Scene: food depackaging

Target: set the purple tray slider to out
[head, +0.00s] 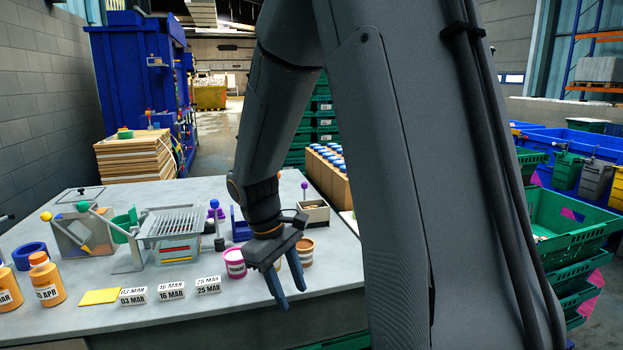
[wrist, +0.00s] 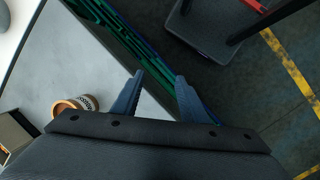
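A purple ball knob (head: 304,185) stands on a thin stem at a small black-and-beige tray box (head: 316,222) at the table's back right. I cannot tell for certain which one is the tray slider, and neither one's in or out setting is readable. My gripper (head: 292,294) hangs over the table's front right edge, nearer the camera than both knobs. It is open and empty, its two blue fingers apart in the wrist view (wrist: 160,78). Neither knob shows there.
Beside my gripper stand a pink-labelled tub (head: 234,264) and a brown-banded jar (head: 306,252), also in the wrist view (wrist: 78,105). White date blocks (head: 171,291) lie in front of a wire rack (head: 182,227). Green crates (head: 562,235) stand at right.

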